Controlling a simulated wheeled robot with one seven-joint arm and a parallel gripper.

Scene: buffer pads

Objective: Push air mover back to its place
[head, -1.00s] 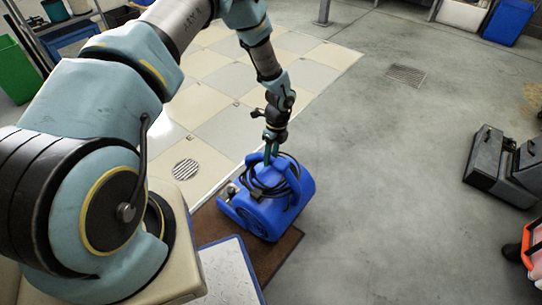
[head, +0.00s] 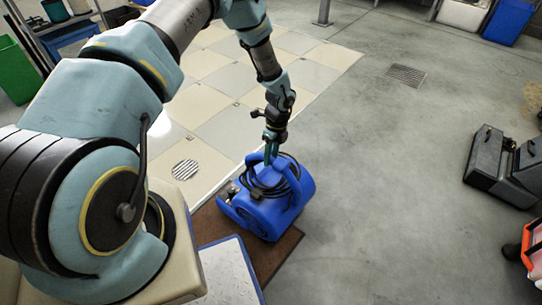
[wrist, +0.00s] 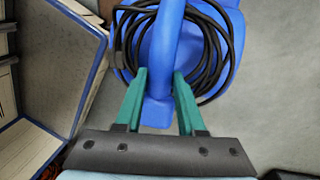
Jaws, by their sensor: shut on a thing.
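The blue air mover (head: 272,210) stands on the floor in the middle of the head view, partly over a brown mat (head: 272,262). A black cord (head: 262,190) is coiled around its top handle. My gripper (head: 270,158) reaches down to the handle from above. In the wrist view the air mover's blue handle (wrist: 168,50) runs between the two green fingers of my gripper (wrist: 158,88), which are shut on it. The coiled cord shows on both sides of the handle. The underside of the air mover is hidden.
A blue-edged pad (head: 228,272) lies at the front, close to the air mover. Pale floor tiles (head: 225,130) with a round drain (head: 185,169) lie behind left. Dark cases (head: 490,160) and an orange item (head: 533,250) stand at right. Grey floor (head: 390,190) between is clear.

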